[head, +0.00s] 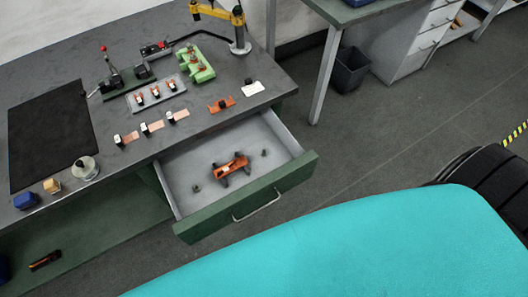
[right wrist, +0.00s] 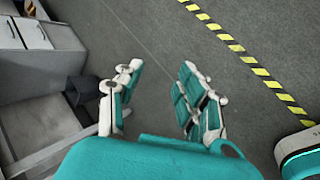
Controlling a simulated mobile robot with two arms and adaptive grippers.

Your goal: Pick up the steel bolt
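The green-fronted drawer (head: 240,205) under the workbench is pulled open. In it lie an orange-brown clamp-like piece (head: 230,167) with dark ends and two small grey metal pieces, one at the left (head: 196,188) and one at the right (head: 264,153). Either could be the steel bolt; they are too small to tell. My right gripper (right wrist: 160,85) shows in the right wrist view, its teal and white fingers spread apart with nothing between them, over bare floor. My left gripper is in neither view.
The workbench (head: 125,180) carries a black mat (head: 50,133), a grey tray (head: 157,94) with small parts, copper strips and a green fixture (head: 195,64). A black bin (head: 350,69) stands under another table.

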